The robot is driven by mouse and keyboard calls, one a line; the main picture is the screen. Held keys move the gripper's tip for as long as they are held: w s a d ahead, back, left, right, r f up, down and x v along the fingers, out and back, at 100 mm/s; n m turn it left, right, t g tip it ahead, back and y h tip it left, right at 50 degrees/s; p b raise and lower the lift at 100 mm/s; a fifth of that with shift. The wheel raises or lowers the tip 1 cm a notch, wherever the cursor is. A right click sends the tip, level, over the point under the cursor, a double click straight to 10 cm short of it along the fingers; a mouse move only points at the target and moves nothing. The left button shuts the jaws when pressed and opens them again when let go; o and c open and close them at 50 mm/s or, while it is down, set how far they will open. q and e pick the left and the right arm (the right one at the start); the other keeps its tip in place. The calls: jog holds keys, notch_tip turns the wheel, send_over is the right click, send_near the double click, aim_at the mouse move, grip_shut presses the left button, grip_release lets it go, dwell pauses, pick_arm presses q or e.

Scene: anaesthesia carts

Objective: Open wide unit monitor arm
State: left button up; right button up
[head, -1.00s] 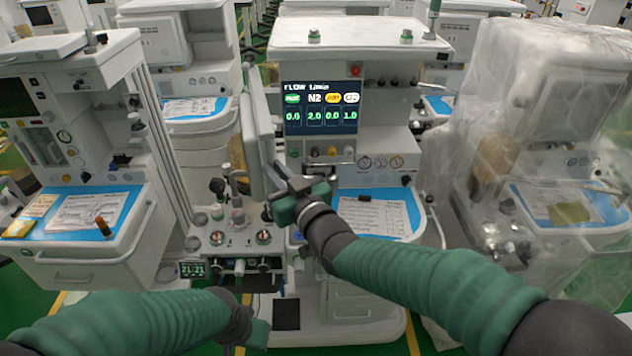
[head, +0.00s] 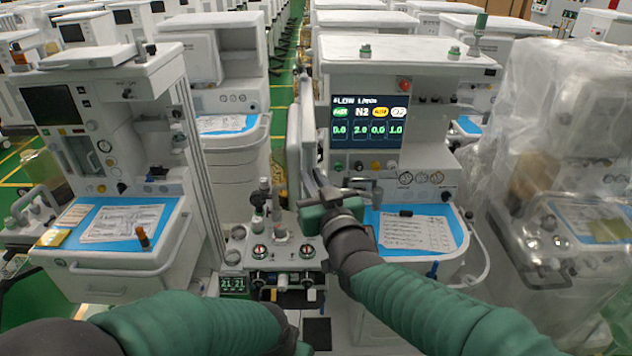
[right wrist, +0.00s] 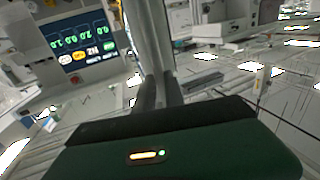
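The wide unit's monitor arm carries a pale flat panel (head: 300,130), seen nearly edge-on left of the flow screen (head: 369,120). My right gripper (head: 318,182) is at the panel's lower edge. In the right wrist view its two dark fingers (right wrist: 160,92) are close together at the lower end of the pale panel (right wrist: 149,38). I cannot tell whether they grip it. The panel hides much of the arm joint behind it. My left gripper (head: 296,345) is low at the bottom edge, partly out of frame, and its fingers are not clear.
The wide unit has a blue worktop (head: 450,228) with a paper sheet. A knob block (head: 280,248) stands below the panel. Another cart (head: 110,160) is at left, and a plastic-wrapped cart (head: 565,150) is at right. More carts fill the background.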

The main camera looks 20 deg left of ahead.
jog(key=o, duration=0.4)
jog(key=shift+w+a, duration=0.2)
jog(key=shift+w, duration=0.05)
jog(key=b+v, duration=0.1)
jog(key=v, duration=0.7)
jog(key=b+v, duration=0.2)
jog(key=v, duration=0.6)
jog(key=shift+s+d+f, duration=0.2)
jog(key=shift+s+f, duration=0.05)
jog(key=shift+c, duration=0.3)
